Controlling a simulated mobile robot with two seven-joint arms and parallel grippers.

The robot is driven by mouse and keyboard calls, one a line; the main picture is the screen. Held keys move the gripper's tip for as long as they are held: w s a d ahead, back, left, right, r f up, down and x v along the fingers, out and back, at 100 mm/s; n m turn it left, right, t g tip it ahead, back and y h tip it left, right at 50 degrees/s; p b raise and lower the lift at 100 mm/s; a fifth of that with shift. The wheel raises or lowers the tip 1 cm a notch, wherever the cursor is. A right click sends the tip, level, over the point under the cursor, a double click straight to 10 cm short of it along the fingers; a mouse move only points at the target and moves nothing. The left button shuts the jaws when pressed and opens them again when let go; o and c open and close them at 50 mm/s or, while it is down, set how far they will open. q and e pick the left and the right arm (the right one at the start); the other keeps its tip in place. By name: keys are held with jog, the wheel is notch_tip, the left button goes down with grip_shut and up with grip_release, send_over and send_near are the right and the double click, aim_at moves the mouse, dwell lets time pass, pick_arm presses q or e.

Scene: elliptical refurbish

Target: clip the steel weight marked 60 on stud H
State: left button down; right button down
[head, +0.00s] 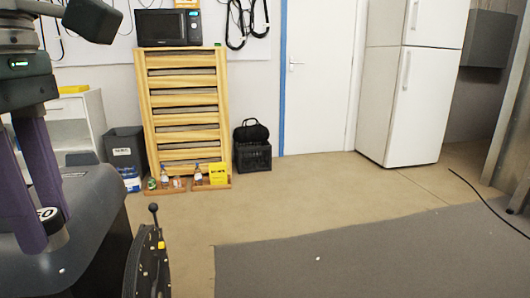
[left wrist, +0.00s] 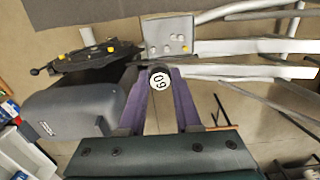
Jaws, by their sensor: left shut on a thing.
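I cannot tell any stud's letter, nor whether the weight touches the machine. My right gripper is out of view.
A black part with yellow knobs and a lever (head: 150,262) stands beside the housing. Pale rails (left wrist: 240,46) run off to the right in the wrist view. A wooden slatted rack (head: 185,110) and a black crate (head: 253,156) stand by the wall. The middle floor is clear.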

pick_arm(q)
jog(key=s+r+m+p, duration=0.2)
jog(key=r+m+p, duration=0.4)
jog(key=r+p, duration=1.4)
jog(key=s+d+r+m+p, duration=0.1)
jog(key=s+r+m+p, duration=0.2)
jog(key=r+p, duration=1.7)
jog(key=s+d+r+m+p, duration=0.1)
jog(key=s+r+m+p, duration=0.1)
jog(key=r+m+p, duration=0.9)
notch_tip(320, 180, up, 14)
jog(key=p, duration=0.9)
jog(key=shift+s, duration=0.15)
